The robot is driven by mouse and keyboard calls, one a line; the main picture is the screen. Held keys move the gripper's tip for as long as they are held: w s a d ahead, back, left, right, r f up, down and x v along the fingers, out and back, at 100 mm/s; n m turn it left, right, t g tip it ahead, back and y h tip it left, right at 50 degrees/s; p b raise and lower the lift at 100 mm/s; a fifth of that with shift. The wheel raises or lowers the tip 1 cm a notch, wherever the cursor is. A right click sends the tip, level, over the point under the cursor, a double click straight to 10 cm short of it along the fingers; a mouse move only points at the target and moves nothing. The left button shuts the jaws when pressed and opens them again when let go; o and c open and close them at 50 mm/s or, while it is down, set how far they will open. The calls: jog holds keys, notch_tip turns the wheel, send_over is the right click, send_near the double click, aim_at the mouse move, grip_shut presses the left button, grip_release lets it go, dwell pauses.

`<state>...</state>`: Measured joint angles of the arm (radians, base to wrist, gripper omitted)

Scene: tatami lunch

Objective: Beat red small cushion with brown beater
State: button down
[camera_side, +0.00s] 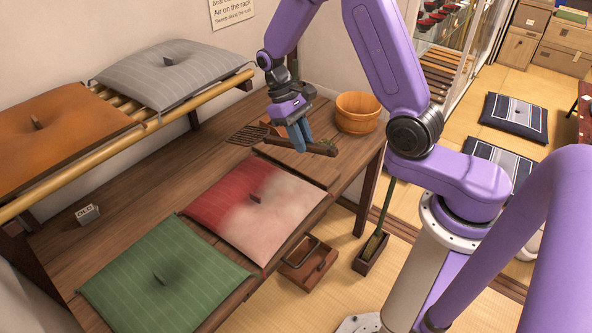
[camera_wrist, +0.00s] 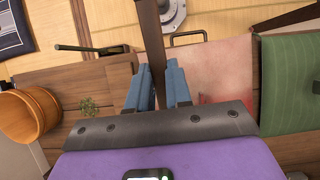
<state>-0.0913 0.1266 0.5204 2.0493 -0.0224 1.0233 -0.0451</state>
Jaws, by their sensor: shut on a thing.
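The small red cushion (camera_side: 212,207) lies flat on the wooden bench, with a large pale, dusty-looking patch over its right part. The wrist view shows its pale part (camera_wrist: 222,62) at right. My gripper (camera_side: 299,142) is above the bench behind the cushion, its blue fingers shut on the brown beater. The beater's dark handle (camera_side: 318,149) points right, and a woven head (camera_side: 247,135) shows at left, apparently part of it. In the wrist view the handle (camera_wrist: 152,45) runs up from between the fingers. The beater is apart from the cushion.
A green cushion (camera_side: 165,275) lies in front of the red one. Orange (camera_side: 60,125) and grey (camera_side: 165,75) cushions rest on a bamboo rack at left. A wooden tub (camera_side: 358,113) stands at the bench's back right. A small sign block (camera_side: 87,214) sits at left.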

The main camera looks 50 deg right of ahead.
jog(key=shift+s, duration=0.1)
dwell(0.5)
jog(key=w+d+f+n+t+h, duration=0.1)
jog(key=w+d+n+t, duration=0.1)
jog(key=d+n, duration=0.7)
jog(key=w+d+f+n+t+h, duration=0.1)
jog(key=d+n+t+h, duration=0.1)
jog(key=d+n, duration=0.6)
jog(key=shift+w+d+n+t, duration=0.4)
jog(key=shift+n+t, duration=0.1)
jog(key=shift+t, duration=0.1)
